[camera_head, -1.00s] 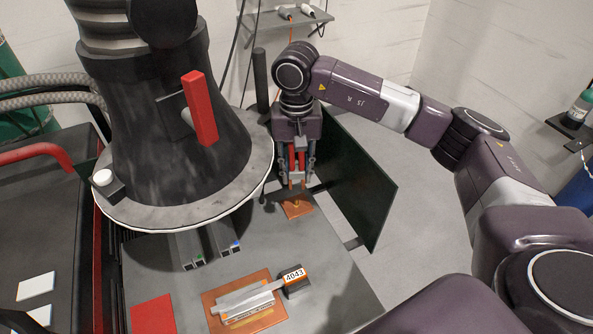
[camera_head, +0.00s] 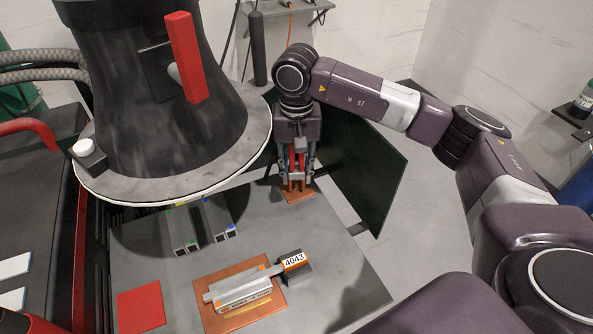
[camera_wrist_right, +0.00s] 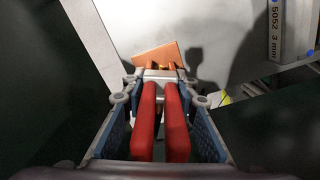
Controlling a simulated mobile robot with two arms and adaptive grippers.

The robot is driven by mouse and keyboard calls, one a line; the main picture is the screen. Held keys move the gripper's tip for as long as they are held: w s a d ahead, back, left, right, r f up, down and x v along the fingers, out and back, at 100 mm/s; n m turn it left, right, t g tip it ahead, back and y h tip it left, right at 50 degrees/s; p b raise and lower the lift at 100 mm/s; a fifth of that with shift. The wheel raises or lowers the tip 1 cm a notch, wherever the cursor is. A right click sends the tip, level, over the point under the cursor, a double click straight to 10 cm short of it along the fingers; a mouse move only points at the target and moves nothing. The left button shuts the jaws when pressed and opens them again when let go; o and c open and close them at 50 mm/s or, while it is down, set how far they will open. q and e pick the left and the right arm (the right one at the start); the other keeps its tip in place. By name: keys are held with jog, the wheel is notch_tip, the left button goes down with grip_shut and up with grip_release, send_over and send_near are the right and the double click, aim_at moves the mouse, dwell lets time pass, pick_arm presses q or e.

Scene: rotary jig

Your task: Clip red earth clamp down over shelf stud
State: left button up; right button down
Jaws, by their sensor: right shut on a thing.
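The red earth clamp (camera_wrist_right: 146,120) is held between the fingers of my right gripper (camera_wrist_right: 156,80), its two red handles running along the jaws. Its copper-coloured jaws point at an orange-brown plate (camera_wrist_right: 157,57). In the head view my right gripper (camera_head: 298,178) points down over the copper-coloured plate (camera_head: 299,195) at the far right of the grey shelf (camera_head: 345,262). The clamp tips are at or just above the plate; I cannot tell whether they touch. The stud cannot be made out behind the clamp. My left gripper is not in view.
A dark green panel (camera_head: 365,185) stands close to the right of the gripper. The large round jig (camera_head: 170,100) with a red handle (camera_head: 186,58) is to the left. A red square (camera_head: 141,306) lies left.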

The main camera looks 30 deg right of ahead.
jog(key=shift+f+b, duration=0.5)
jog(key=shift+b, duration=0.15)
dwell(1.0)
jog(key=c, duration=1.5)
grip_release()
jog(key=shift+o, duration=0.2)
jog(key=shift+s, duration=0.1)
notch_tip(320, 180, up, 12)
jog(key=shift+r, duration=0.1)
jog(key=shift+a, duration=0.1)
